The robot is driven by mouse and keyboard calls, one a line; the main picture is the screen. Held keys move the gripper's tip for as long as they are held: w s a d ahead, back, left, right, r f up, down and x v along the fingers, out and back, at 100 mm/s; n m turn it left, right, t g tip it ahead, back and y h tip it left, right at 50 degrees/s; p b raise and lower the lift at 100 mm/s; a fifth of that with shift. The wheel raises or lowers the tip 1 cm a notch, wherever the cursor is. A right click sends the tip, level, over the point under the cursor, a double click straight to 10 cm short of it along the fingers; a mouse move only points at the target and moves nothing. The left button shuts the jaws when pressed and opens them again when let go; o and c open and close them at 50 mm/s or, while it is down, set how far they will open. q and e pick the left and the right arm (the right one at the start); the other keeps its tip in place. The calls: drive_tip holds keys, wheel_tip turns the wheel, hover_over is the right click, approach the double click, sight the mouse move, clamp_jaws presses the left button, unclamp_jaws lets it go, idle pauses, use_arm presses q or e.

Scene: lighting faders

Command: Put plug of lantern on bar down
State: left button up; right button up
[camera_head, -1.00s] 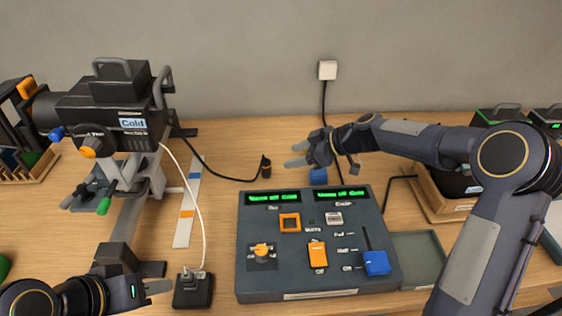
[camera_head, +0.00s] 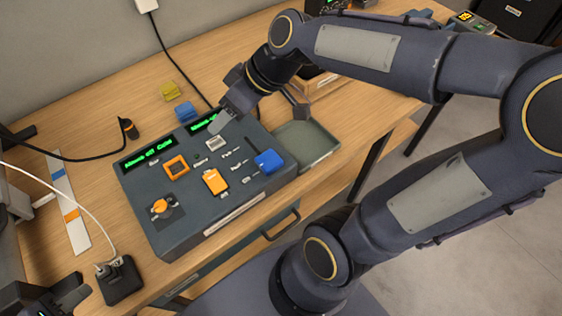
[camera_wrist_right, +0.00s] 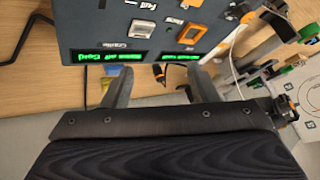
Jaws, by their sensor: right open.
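The black cable (camera_head: 70,158) ends in a small dark plug (camera_head: 130,129) on the table, left of the console's back edge. The lantern is outside the current head view. My right gripper (camera_head: 258,114) is open and empty above the console's back right part. In the right wrist view its two fingers (camera_wrist_right: 160,88) are spread, with the console's screens beyond them. The plug is apart from this gripper.
The grey console (camera_head: 205,215) has an orange knob, an orange switch and a blue fader cap (camera_head: 269,161). A blue block (camera_head: 185,111) and a yellow block (camera_head: 170,91) stand behind it. A green tray (camera_head: 307,146) is at its right. A white strip (camera_head: 70,205) lies left.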

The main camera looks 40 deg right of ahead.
drive_tip(key=s+d+f+m+h, duration=0.1)
drive_tip(key=s+f+m, duration=0.1)
drive_tip(key=s, duration=0.4)
drive_tip(key=s+d+f+m+t+h, duration=0.1)
drive_tip(key=s+f+m, duration=0.1)
drive_tip(key=s+m, duration=0.3)
drive_tip(key=shift+s+d+f, duration=0.3)
drive_tip(key=shift+s+f, duration=0.05)
drive_tip(key=shift+s, duration=0.85)
